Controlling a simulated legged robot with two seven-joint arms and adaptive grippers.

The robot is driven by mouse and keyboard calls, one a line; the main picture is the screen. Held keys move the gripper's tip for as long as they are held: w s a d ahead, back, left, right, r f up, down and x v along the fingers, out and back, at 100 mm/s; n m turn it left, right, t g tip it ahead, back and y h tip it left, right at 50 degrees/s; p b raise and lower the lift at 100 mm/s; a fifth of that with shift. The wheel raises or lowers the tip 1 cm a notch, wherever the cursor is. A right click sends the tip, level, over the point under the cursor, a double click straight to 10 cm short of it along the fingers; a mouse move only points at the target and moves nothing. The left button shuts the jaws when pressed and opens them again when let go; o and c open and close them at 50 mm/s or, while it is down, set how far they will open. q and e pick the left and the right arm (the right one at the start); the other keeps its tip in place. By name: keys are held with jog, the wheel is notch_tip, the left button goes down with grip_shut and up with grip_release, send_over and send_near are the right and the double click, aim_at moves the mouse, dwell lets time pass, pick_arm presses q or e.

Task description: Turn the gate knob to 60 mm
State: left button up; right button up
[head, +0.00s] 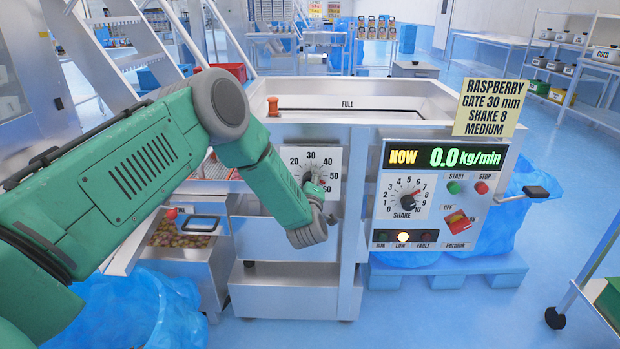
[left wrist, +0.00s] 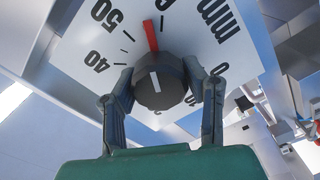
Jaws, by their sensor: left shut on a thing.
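The gate knob (left wrist: 158,88) is a dark round knob with a white line on its face. It sits on a white dial plate (head: 291,179) on the machine's front. In the left wrist view, my left gripper (left wrist: 164,100) has one finger on each side of the knob, shut on it. A red pointer (left wrist: 151,36) stands just past the 50 label on the side away from 40. The 60 label is not clearly seen there.
A yellow sign (head: 490,107) reads "RASPBERRY GATE 30 mm SHAKE 8 MEDIUM". The control panel (head: 384,202) beside the dial shows 0.0 kg/min, with a shake knob (head: 409,199) and a red switch (head: 457,221). A lever handle (head: 535,192) sticks out at the right.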

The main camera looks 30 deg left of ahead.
pick_arm(q)
jog(key=shift+s+d+f+m+p, duration=0.1)
jog(key=shift+f+m+p, duration=0.1)
jog(key=shift+m, duration=0.5)
jog(key=shift+s+d+f+m+p, duration=0.1)
jog(key=shift+f+m+p, duration=0.1)
jog(key=shift+m, duration=0.8)
jog(key=o, duration=0.9)
jog(key=shift+o, duration=1.3)
jog(key=shift+w+a, duration=0.1)
jog(key=shift+w+r, duration=0.1)
jog(key=shift+r, duration=0.05)
jog(key=v, duration=1.2)
